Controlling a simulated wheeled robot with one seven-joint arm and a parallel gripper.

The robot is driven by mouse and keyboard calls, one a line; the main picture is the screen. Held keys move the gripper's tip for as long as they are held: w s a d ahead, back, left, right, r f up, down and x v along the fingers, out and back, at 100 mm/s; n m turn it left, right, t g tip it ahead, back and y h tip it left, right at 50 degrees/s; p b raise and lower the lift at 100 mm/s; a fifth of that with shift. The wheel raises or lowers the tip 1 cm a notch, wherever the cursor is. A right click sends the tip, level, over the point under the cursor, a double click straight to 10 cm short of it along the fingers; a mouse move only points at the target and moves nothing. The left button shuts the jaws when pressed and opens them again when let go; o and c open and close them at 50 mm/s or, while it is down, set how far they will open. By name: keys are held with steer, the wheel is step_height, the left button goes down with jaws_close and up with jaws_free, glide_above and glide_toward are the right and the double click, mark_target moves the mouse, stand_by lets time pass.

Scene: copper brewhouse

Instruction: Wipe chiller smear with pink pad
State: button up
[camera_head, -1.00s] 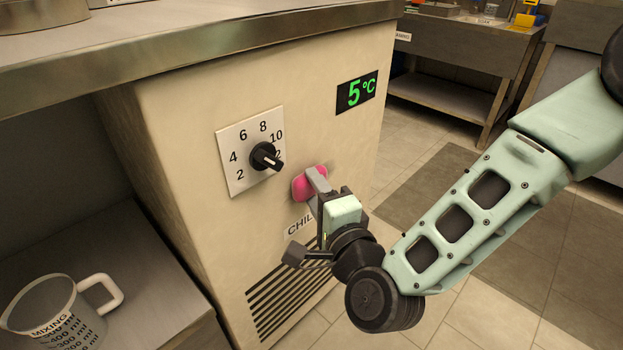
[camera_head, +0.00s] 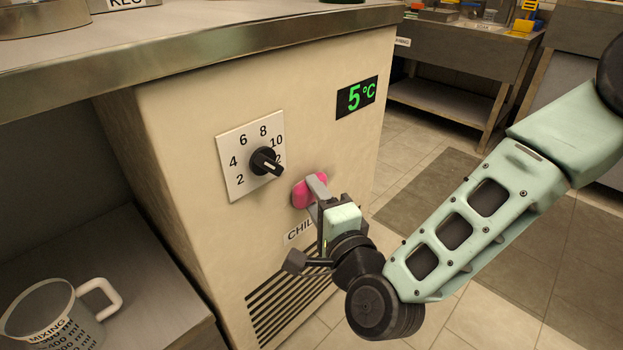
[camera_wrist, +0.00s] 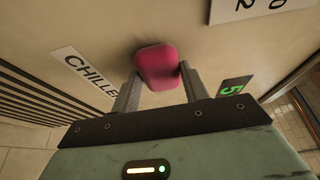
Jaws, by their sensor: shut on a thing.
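The chiller (camera_head: 180,130) is a cream cabinet with a green "5°C" display (camera_head: 357,96) and a black knob on a numbered plate. The pink pad (camera_head: 305,192) is against its front panel, right of and below the knob. My gripper (camera_head: 318,188) is shut on the pad. In the wrist view the pad (camera_wrist: 157,67) sits between the two fingertips (camera_wrist: 160,80), flat to or very close to the panel. I see no clear smear; the part of the panel behind the pad and fingers is hidden.
The dial plate (camera_head: 250,154) with its knob (camera_head: 266,161) is close to the pad's upper left. A vent grille (camera_head: 285,300) and "CHILLER" label (camera_wrist: 86,72) lie below. A steel counter (camera_head: 200,50) overhangs the top. A measuring jug (camera_head: 55,312) stands on the lower left shelf.

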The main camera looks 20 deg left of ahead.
steer(key=shift+a+r, duration=0.1)
steer(key=shift+r, duration=0.2)
step_height(320, 180, down, 3)
steer(key=shift+f+b, duration=0.1)
steer(key=shift+b, duration=1.15)
steer(key=shift+s+d, duration=0.35)
steer(key=shift+d, duration=0.5)
steer(key=o, duration=0.5)
steer(key=c, duration=0.5)
steer(key=s+d, duration=0.2)
steer(key=d, duration=0.4)
steer(key=shift+s+d, duration=0.25)
steer(key=shift+s, duration=0.05)
